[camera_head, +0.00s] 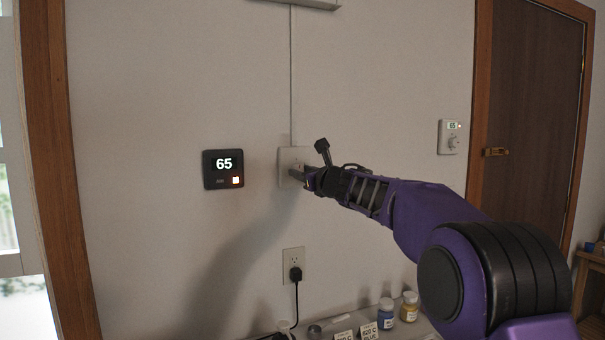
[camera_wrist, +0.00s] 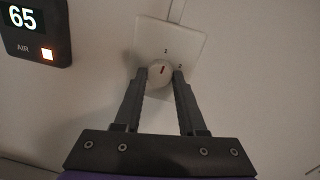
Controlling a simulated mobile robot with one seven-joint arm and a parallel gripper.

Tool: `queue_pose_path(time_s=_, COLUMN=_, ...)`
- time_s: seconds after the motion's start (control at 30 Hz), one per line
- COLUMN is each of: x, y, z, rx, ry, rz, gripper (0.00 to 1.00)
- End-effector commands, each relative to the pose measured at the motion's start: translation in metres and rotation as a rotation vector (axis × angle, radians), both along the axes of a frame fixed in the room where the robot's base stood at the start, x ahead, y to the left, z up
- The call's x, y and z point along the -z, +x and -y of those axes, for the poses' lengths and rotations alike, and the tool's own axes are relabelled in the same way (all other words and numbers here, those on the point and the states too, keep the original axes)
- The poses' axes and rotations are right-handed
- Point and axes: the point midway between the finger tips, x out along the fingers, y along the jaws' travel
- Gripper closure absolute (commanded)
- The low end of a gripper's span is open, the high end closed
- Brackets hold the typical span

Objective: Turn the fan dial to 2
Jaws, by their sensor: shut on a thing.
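The fan dial (camera_wrist: 160,73) is a round pale knob with a small dark red pointer mark. It sits on a white square wall plate (camera_wrist: 197,45), which also shows in the head view (camera_head: 286,160). Small numbers are printed around the dial; one at the right looks like 2. In the wrist view the mark points up, slightly right. My gripper (camera_wrist: 160,80) has a finger on each side of the dial and is shut on it. In the head view my gripper (camera_head: 299,175) reaches the plate from the right and hides the dial.
A black panel (camera_head: 223,169) reading 65 is on the wall just left of the plate. A power outlet (camera_head: 293,262) with a plugged cord is below. Jars (camera_head: 386,314) stand on a low shelf. A white thermostat (camera_head: 449,137) is at the right, beside a brown door (camera_head: 530,100).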

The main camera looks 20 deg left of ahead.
Motion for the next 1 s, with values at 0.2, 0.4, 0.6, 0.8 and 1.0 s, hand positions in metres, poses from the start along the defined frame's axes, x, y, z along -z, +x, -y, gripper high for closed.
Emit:
queue_pose_path(time_s=0.2, x=0.001, y=0.0, z=0.0001, rx=0.0, ry=0.133, rz=-0.101, gripper=1.0)
queue_pose_path(time_s=0.4, x=0.001, y=-0.0004, z=-0.0005, rx=0.0, ry=0.286, rz=-0.215, gripper=1.0)
queue_pose_path(time_s=0.6, x=0.0008, y=-0.0007, z=-0.0008, rx=-0.001, ry=0.436, rz=-0.328, gripper=1.0)
queue_pose_path(time_s=0.8, x=0.0007, y=-0.0009, z=-0.0011, rx=-0.001, ry=0.571, rz=-0.43, gripper=1.0)
queue_pose_path(time_s=1.0, x=0.0009, y=-0.0011, z=-0.0013, rx=-0.001, ry=0.675, rz=-0.509, gripper=1.0)
